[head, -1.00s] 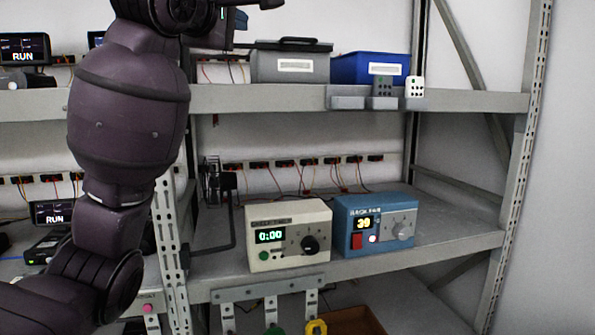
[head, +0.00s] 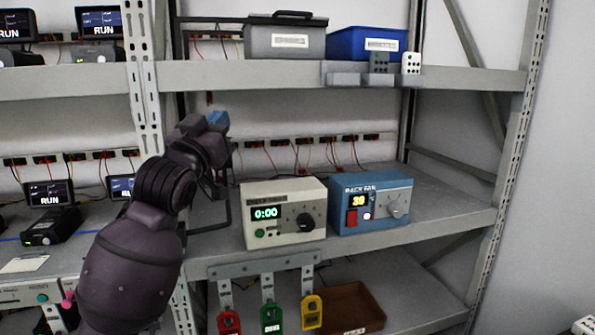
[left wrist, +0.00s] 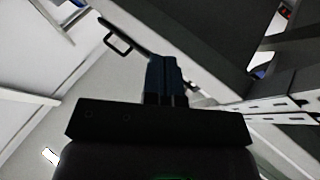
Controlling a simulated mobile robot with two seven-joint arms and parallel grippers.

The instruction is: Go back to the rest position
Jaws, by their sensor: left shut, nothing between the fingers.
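My left gripper (head: 217,120) shows in the head view in front of the left part of the middle shelf, to the left of the cream timer box. Its blue fingers also show in the left wrist view (left wrist: 168,78), pressed together with nothing between them. My left arm comes up from the lower left and partly hides the rack post and a dark bracket behind it. My right gripper is not in view.
A cream timer box (head: 284,211) and a blue control box (head: 370,199) stand on the middle shelf (head: 420,235). Above are a grey case (head: 285,40) and a blue bin (head: 366,44). Coloured tags (head: 271,318) hang below, beside a brown tray (head: 350,305). Free room lies at right.

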